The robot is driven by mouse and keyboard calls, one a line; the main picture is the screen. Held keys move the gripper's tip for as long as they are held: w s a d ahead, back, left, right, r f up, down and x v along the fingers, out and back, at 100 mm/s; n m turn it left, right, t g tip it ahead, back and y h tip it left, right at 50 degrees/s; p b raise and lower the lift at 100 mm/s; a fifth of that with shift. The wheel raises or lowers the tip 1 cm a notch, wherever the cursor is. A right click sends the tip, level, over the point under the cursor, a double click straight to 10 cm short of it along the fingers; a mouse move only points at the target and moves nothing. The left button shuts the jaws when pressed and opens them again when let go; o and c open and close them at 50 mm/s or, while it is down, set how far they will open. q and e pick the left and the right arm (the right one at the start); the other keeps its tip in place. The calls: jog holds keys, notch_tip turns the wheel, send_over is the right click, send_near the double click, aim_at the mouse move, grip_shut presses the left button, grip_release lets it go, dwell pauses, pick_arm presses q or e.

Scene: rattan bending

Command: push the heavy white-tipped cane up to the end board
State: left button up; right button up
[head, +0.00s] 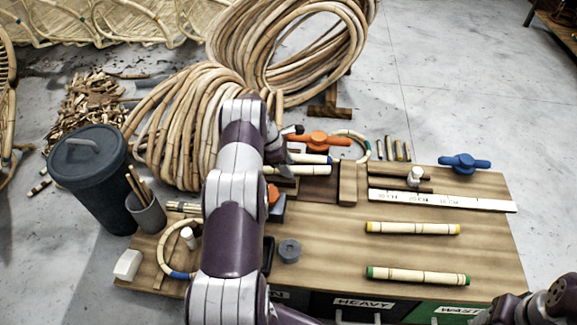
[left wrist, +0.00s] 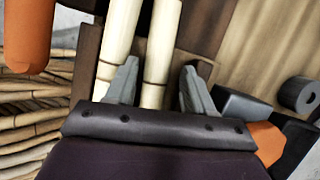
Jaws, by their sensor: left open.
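Two pale canes lie side by side in a dark wooden fixture at the back of the bench. The farther one (head: 311,158) has a blue tip; the nearer one (head: 300,171) has a pale end that looks white. A light wooden board (head: 347,184) stands upright just right and in front of them; I cannot tell if it is the end board. My left gripper (head: 290,157) is over their left ends, partly hidden by my arm. In the left wrist view its open fingers (left wrist: 160,88) stand either side of one cane (left wrist: 158,50), with the other cane (left wrist: 117,45) outside the left finger.
A yellow-tipped cane (head: 412,228) and a green-tipped cane (head: 418,276) lie on the bench (head: 335,250). A white ruler (head: 440,200), a blue clamp (head: 464,163) and an orange-handled tool (head: 319,139) are at the back. A dark bin (head: 88,170) stands left.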

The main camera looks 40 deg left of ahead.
pick_arm(q)
jog(key=p+v, duration=0.2)
jog(key=v, duration=0.9)
jog(key=shift+a+r+p, duration=0.15)
jog(key=shift+r+p, duration=0.2)
